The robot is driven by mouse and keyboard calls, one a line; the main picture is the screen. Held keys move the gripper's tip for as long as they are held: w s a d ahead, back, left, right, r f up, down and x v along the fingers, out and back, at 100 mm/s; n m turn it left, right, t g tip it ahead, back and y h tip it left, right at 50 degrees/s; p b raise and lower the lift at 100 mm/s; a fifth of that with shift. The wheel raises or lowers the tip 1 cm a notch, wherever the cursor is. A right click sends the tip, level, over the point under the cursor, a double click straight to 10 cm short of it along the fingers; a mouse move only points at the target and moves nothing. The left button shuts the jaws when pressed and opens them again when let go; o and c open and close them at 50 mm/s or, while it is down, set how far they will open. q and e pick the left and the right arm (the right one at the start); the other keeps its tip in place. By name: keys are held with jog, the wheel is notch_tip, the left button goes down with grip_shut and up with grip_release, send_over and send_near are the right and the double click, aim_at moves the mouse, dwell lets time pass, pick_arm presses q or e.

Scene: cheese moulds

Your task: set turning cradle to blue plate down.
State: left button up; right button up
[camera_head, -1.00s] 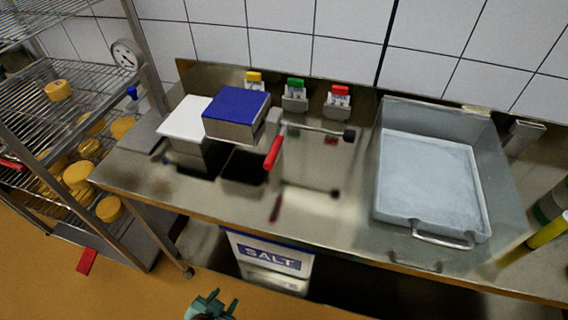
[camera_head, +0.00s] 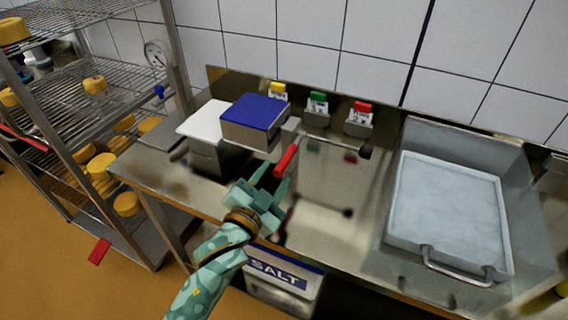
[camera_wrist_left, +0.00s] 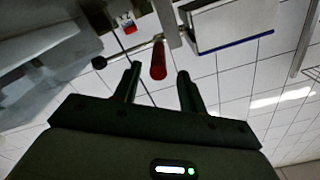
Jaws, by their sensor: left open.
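The turning cradle (camera_head: 249,133) stands on the steel bench with its blue plate (camera_head: 256,110) facing up. A crank with a red handle (camera_head: 286,160) sits at its right front side. My left gripper (camera_head: 274,184) is open and empty, just in front of and below the red handle. In the left wrist view the red handle (camera_wrist_left: 158,61) shows between the two open fingers (camera_wrist_left: 160,76), around or just beyond their tips; I cannot tell whether they touch. The cradle's side and blue edge (camera_wrist_left: 236,42) show there too. My right gripper is not in view.
A white-topped block (camera_head: 206,119) stands left of the cradle. Yellow, green and red tagged holders (camera_head: 317,110) line the back. A steel tray (camera_head: 450,215) fills the right. A wire rack with yellow cheeses (camera_head: 100,165) stands left. A SALT bin (camera_head: 283,275) is below.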

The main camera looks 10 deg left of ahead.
aim_at(284, 162)
pick_arm(q)
jog(key=x, duration=0.3)
jog(key=b+x, duration=0.1)
jog(key=x, duration=0.1)
jog(key=shift+d+f, duration=0.15)
jog(key=shift+f, duration=0.1)
jog(key=shift+w+d+r, duration=0.1)
jog(key=shift+w+r, duration=0.05)
jog(key=shift+w, duration=0.35)
grip_shut()
